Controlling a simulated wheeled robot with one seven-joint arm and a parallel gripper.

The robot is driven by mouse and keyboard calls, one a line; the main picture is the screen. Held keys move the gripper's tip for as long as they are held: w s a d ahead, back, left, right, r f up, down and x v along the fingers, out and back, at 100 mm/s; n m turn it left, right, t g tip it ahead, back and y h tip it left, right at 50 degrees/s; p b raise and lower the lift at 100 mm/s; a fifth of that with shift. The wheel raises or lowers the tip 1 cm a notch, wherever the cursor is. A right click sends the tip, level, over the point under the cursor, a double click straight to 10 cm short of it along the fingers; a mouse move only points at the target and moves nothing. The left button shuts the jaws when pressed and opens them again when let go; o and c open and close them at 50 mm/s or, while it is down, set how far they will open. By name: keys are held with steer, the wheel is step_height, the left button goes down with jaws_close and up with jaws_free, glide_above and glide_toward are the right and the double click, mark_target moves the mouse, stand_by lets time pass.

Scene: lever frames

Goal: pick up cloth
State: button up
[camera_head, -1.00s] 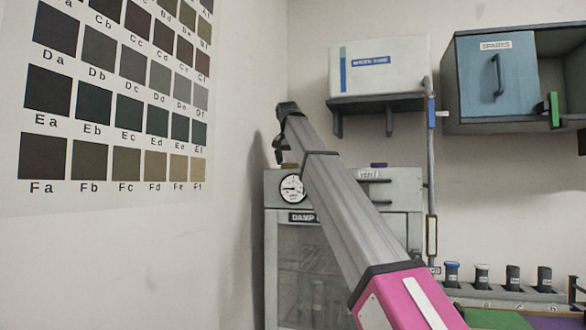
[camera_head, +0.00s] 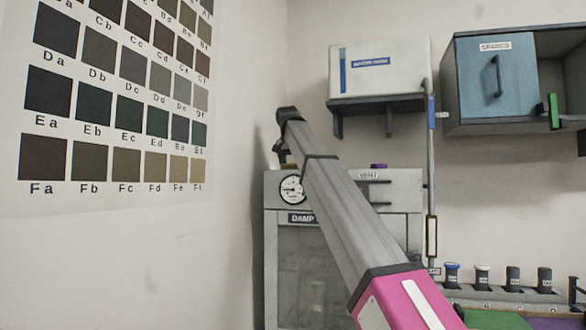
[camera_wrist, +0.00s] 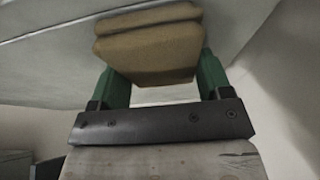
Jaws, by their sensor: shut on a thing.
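The cloth (camera_wrist: 150,48) is a tan, folded pad in the wrist view, with its layers stacked at the top centre. My gripper (camera_wrist: 162,72) has a green finger on each side of it and is shut on it. In the head view my gripper (camera_head: 281,153) is at the far end of my arm, beside the upper left corner of the grey cabinet. It is small and partly hidden by the arm there, so the cloth is not clear in that view.
The grey cabinet (camera_head: 405,196) has a round gauge (camera_head: 291,189) and a glass front. A white box (camera_head: 385,66) sits on a shelf above. A blue-doored cupboard (camera_head: 497,78) hangs at right. A swatch chart (camera_head: 105,95) covers the left wall. Several capped vials (camera_head: 482,277) stand lower right.

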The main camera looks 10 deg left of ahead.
steer(key=shift+r, duration=0.1)
steer(key=shift+r, duration=0.3)
step_height(320, 180, up, 4)
steer(key=shift+a, duration=0.1)
steer(key=s+a+r, duration=0.4)
steer(key=s+r, duration=0.2)
steer(key=s, duration=0.4)
steer(key=shift+s+a+r, duration=0.15)
steer(key=shift+s+a, duration=0.15)
steer(key=shift+a, duration=0.1)
